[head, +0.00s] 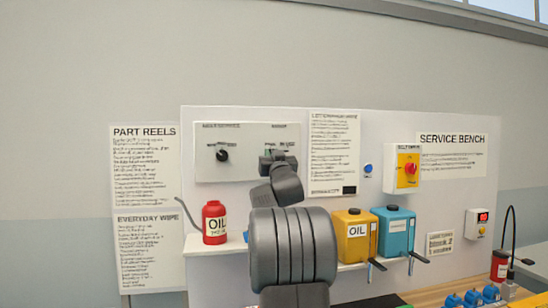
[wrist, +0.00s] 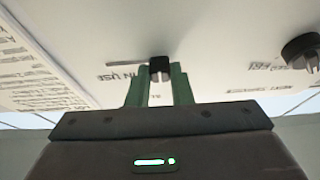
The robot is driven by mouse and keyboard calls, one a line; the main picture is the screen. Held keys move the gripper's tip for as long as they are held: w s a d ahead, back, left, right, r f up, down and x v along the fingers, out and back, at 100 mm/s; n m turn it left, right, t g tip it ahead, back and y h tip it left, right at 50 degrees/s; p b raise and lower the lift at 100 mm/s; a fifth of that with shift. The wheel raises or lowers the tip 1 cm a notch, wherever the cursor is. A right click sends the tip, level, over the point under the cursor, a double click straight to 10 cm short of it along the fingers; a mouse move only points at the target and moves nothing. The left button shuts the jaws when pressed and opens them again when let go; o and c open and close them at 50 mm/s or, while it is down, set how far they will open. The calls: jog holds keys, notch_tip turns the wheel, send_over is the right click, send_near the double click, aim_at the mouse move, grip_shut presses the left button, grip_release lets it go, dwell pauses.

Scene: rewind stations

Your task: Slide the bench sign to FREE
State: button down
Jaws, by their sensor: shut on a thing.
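The bench sign is on a pale panel (head: 240,172) on the wall board, its small lettering too blurred to read in the head view. In the wrist view its black slider knob (wrist: 159,64) stands out from the panel, with a dark slot and the words "IN USE" to its left. My gripper (wrist: 161,75) has its two green fingers on either side of this knob, shut on it. In the head view my gripper (head: 279,160) is at the panel's right part and hides the knob. The FREE lettering is not readable; a finger covers part of the lettering.
A black round dial (head: 222,155) is on the same panel, left of my gripper. Below, a shelf (head: 205,251) holds a red oil can (head: 214,222), a yellow oil container (head: 354,235) and a blue container (head: 393,232). A yellow box with a red knob (head: 409,168) is to the right.

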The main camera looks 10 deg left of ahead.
jog(key=c, duration=1.5)
grip_release()
jog(key=shift+a, duration=0.15)
jog(key=shift+o, duration=1.1)
jog(key=shift+s+a, duration=0.15)
jog(key=b+v, duration=0.4)
jog(key=v, duration=1)
jog(key=shift+w, duration=0.2)
